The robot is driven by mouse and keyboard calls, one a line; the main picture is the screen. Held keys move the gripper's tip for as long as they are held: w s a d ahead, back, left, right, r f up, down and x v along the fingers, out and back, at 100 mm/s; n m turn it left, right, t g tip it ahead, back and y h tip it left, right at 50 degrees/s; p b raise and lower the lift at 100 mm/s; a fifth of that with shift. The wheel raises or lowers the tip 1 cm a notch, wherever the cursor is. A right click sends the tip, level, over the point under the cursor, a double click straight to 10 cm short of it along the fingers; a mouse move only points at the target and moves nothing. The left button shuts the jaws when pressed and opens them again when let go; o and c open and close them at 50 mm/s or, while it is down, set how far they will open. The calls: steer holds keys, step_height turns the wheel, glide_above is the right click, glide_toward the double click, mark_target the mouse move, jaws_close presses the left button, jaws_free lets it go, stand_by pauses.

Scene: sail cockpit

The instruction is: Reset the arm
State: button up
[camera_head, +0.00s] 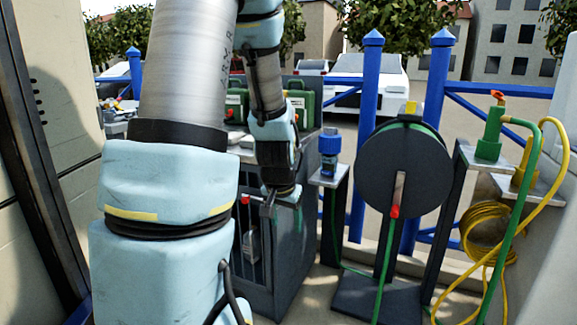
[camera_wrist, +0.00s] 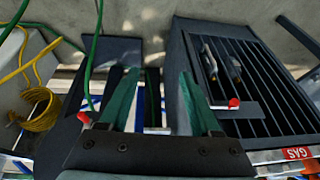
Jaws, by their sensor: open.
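My gripper (camera_wrist: 158,75) is open and empty in the wrist view. Its two fingers stand apart, with only the scene behind them showing in the gap. In the head view my arm crosses the left and middle of the picture. Its dark end (camera_head: 280,188) hangs low in front of the grey barred cabinet (camera_head: 283,255); the fingertips are not clear there. In the wrist view the cabinet's barred front (camera_wrist: 262,85) lies right of my fingers, with a red-tipped lever (camera_wrist: 233,103) beside the right finger.
A hose reel (camera_head: 405,165) stands right of my arm. A blue-topped fitting (camera_head: 330,150) sits on a small stand between them. Further right are a green fitting (camera_head: 489,135) and a coiled yellow hose (camera_head: 485,232). Green cases (camera_head: 301,108) are on the cabinet. Blue posts (camera_head: 368,100) stand behind.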

steer(key=s+a+r+n+g, duration=0.35)
steer(key=s+a, duration=0.25)
steer(key=s, duration=0.6)
step_height(320, 180, up, 20)
steer(key=w+p, duration=0.1)
steer(key=p, duration=2)
steer(key=shift+t+y, duration=0.35)
steer(key=shift+y, duration=0.05)
